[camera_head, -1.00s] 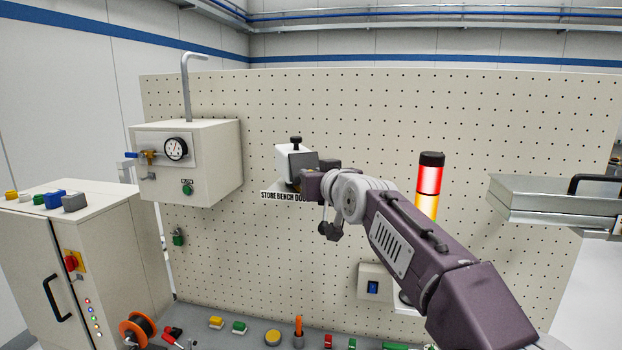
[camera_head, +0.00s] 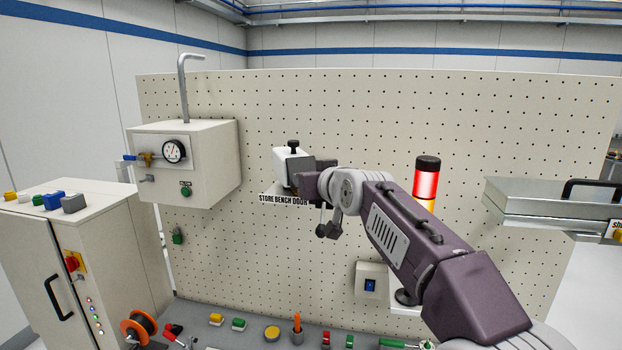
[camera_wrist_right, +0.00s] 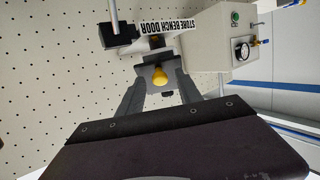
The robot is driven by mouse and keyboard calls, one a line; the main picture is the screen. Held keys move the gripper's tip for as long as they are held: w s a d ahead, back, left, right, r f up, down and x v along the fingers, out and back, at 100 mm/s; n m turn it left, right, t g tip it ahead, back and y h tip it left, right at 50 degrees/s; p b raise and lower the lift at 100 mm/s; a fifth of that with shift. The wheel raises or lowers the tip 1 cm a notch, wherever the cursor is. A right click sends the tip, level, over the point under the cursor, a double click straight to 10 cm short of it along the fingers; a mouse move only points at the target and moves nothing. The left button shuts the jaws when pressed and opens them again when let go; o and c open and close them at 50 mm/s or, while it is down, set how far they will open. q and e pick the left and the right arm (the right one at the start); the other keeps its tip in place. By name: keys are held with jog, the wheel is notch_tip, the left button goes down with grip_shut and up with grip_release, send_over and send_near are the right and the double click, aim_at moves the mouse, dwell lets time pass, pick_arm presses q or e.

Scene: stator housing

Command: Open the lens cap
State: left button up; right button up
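A small white housing (camera_head: 286,166) with a black knob (camera_head: 293,146) on top is mounted on the pegboard, above the label STORE BENCH DOOR. I cannot clearly make out which part is the lens cap. My right gripper (camera_head: 307,184) is at the housing's right side, its fingertips mostly hidden in the head view. In the right wrist view, which is upside down, the gripper (camera_wrist_right: 160,84) has its fingers apart. A yellow rounded knob (camera_wrist_right: 159,77) on a grey piece (camera_wrist_right: 154,63) shows between them; contact cannot be told. My left gripper is not in view.
A wall box with a gauge (camera_head: 200,165) and bent pipe is left of the housing. A red and amber light tower (camera_head: 427,180) stands behind my right arm. A grey case (camera_head: 540,203) is at far right. Small parts lie along the bench (camera_head: 255,330) below.

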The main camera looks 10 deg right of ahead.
jog(key=b+v, duration=0.4)
jog(key=v, duration=0.5)
